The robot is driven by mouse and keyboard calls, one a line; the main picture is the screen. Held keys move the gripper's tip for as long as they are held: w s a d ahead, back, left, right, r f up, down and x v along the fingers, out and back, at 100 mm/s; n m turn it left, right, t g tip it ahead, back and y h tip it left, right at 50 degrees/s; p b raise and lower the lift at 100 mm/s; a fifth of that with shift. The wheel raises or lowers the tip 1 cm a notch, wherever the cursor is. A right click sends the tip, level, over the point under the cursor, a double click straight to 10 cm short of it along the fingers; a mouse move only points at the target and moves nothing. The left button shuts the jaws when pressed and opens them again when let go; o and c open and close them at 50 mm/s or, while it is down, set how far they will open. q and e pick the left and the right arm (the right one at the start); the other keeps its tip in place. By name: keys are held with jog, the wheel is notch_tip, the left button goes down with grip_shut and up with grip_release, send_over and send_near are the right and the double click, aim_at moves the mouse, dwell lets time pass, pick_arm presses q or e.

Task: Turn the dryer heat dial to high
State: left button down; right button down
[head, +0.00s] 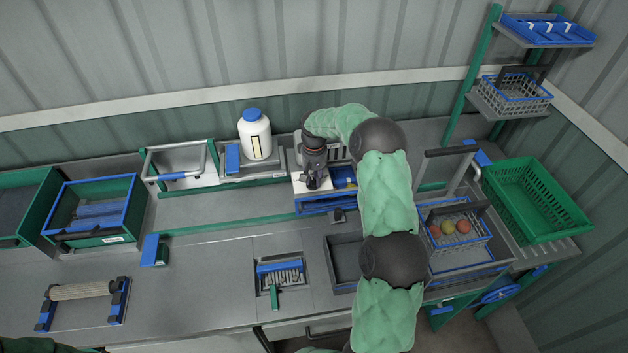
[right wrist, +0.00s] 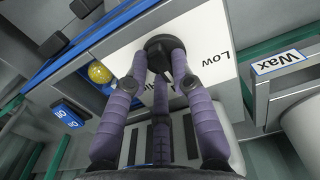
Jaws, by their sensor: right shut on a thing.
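The dryer's white panel (head: 300,185) is at the back middle of the bench, and it fills the middle of the right wrist view (right wrist: 200,25). The dark round heat dial (right wrist: 163,42) sits on this panel, with the word "Low" printed to its right. Another label lies partly behind my fingers and cannot be fully read. My right gripper (right wrist: 160,68) is shut on the dial, its fingers around the knob. In the head view the right gripper (head: 313,180) is over the panel and hides the dial. My left gripper is out of view.
A white bottle with a blue lid (head: 255,138) stands left of the dryer. A yellow fruit (right wrist: 100,73) and a blue on/off box (right wrist: 68,114) are near the panel. A basket of fruit (head: 455,249) and a green crate (head: 537,198) are right of my arm.

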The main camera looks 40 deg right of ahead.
aim_at(314, 181)
jog(key=m+b, duration=0.2)
jog(key=m, duration=0.4)
jog(key=shift+s+a+f+m, duration=0.1)
jog(key=shift+m, duration=0.2)
jog(key=m+b, duration=0.1)
jog(key=m, duration=0.5)
jog(key=shift+a, duration=0.15)
jog(key=c, duration=1)
grip_release()
jog(key=shift+c, duration=0.2)
notch_tip(314, 181, up, 12)
